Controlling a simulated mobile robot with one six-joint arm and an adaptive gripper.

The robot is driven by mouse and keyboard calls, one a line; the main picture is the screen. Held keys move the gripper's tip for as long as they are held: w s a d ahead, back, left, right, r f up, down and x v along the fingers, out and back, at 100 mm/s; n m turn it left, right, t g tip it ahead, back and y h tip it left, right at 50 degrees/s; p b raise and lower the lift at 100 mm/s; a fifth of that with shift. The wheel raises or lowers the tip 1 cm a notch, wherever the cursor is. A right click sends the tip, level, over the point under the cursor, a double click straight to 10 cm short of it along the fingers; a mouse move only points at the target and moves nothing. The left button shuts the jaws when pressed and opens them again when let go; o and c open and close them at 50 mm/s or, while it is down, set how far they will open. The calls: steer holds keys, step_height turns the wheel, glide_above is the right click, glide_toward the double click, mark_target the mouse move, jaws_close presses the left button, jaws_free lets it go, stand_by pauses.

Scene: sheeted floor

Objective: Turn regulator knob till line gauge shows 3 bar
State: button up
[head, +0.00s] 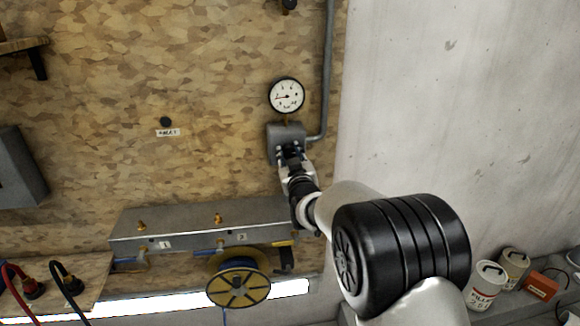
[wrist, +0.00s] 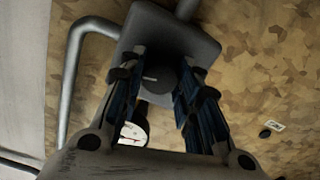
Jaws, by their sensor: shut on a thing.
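The line gauge (head: 286,96) is a round white dial with a black rim on the board. Its needle points left, but the numbers are too small to read. The grey regulator body (head: 273,140) sits just below it, with a pipe joining from the right. The dark round regulator knob (wrist: 158,78) shows in the wrist view with a pale mark lying about level. My gripper (head: 291,152) reaches the regulator from below, its two fingers (wrist: 159,88) on either side of the knob and shut on it.
A grey manifold (head: 190,222) with brass fittings is mounted below left. A yellow reel (head: 239,284) hangs under it. A pipe (head: 327,75) runs up the board's right side. Tins (head: 487,284) and an orange box (head: 542,286) stand at lower right.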

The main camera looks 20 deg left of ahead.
steer(key=m+b, duration=0.2)
steer(key=shift+f+m, duration=0.15)
steer(key=shift+m, duration=0.25)
steer(key=shift+m+b, duration=1.45)
steer(key=shift+m, duration=0.05)
steer(key=shift+r, duration=0.25)
steer(key=o, duration=1.1)
steer(key=shift+c, duration=0.2)
steer(key=v, duration=1.2)
